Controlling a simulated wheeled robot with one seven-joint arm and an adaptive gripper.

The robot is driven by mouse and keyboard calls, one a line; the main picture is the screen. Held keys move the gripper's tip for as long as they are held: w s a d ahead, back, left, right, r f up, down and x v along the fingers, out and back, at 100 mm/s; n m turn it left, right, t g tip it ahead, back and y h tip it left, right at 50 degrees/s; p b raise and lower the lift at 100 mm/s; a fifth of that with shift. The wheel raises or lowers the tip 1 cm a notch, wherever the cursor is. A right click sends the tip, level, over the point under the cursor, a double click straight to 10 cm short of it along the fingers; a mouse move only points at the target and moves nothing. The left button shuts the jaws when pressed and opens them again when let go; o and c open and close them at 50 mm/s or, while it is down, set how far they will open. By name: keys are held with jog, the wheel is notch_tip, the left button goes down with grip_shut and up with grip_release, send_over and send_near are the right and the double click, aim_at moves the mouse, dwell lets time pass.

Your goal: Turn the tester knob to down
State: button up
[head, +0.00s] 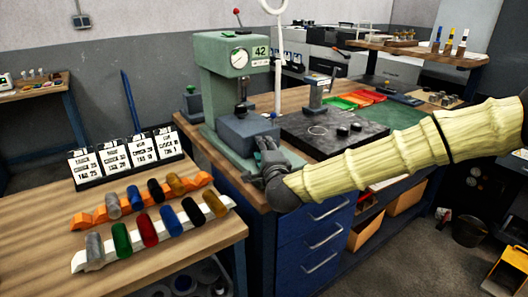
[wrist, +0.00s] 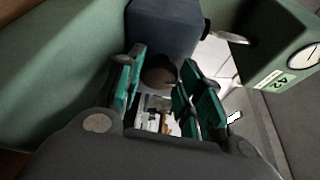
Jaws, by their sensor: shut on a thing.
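The tester (head: 225,75) is a green bench machine with a round gauge and a label reading 42. Its blue-grey block (head: 247,131) sits low on the green base. In the wrist view, that block (wrist: 165,28) is at the top, with a round dark brown knob (wrist: 159,76) in front of it. My gripper (head: 266,155) is at the front of the block, its green-padded fingers (wrist: 157,92) on either side of the knob and shut on it. The knob is hidden in the head view, and I cannot tell which way it points.
A dark plate (head: 340,132) with round pieces lies right of the tester on the bench. Blue drawers (head: 300,235) are below. A wooden table (head: 35,215) at left holds coloured cylinders on racks and number cards (head: 125,158).

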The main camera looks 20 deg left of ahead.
jog(key=o, duration=0.8)
jog(key=shift+c, duration=0.2)
jog(key=v, duration=1.2)
jog(key=shift+f, duration=0.1)
